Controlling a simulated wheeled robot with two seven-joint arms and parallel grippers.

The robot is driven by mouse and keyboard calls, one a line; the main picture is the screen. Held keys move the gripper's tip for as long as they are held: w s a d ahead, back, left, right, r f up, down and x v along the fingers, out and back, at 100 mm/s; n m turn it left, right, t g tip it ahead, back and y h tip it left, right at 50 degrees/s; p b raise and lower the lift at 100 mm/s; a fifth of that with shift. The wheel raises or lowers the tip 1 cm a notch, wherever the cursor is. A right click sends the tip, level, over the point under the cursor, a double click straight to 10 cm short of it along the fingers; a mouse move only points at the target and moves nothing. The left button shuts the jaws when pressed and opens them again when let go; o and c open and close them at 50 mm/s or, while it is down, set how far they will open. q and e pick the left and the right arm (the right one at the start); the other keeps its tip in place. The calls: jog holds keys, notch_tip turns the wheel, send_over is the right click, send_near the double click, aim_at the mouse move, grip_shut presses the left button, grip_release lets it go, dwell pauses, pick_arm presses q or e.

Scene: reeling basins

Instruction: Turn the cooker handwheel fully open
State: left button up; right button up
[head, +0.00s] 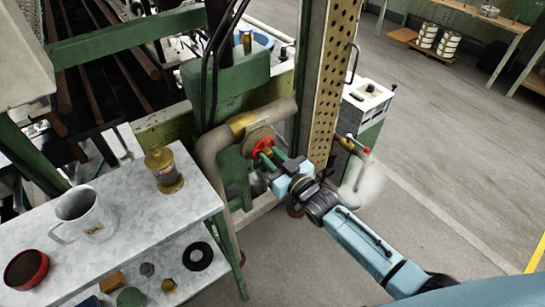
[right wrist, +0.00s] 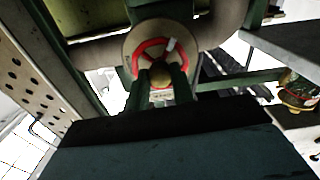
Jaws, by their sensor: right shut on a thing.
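The red cooker handwheel (head: 262,144) sits on a round flange at the bend of a thick pipe, low on the green machine frame. My right gripper (head: 268,159) reaches it from the front and is shut on it. In the right wrist view the handwheel (right wrist: 144,45) shows as a red spoked ring with a pale tag-like mark near its top. There the fingers of my right gripper (right wrist: 161,82) lie at the wheel's lower part, either side of a brass knob; they hide part of the rim. My left gripper is not in view.
A perforated post (head: 330,80) stands just right of the wheel. Open floor (head: 460,150) lies to the right.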

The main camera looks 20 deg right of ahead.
jog(key=n, duration=0.4)
jog(key=shift+n, duration=1.1)
jog(key=n, duration=0.4)
jog(key=shift+f+b, duration=0.1)
jog(key=shift+b, duration=0.25)
jog(key=n+b, duration=0.2)
jog(key=n, duration=0.5)
jog(key=n+b, duration=0.1)
jog(key=n, duration=0.4)
jog(key=shift+n+b, duration=0.3)
jog(key=shift+n, duration=0.9)
jog(key=o, duration=0.9)
jog(key=shift+c, duration=0.2)
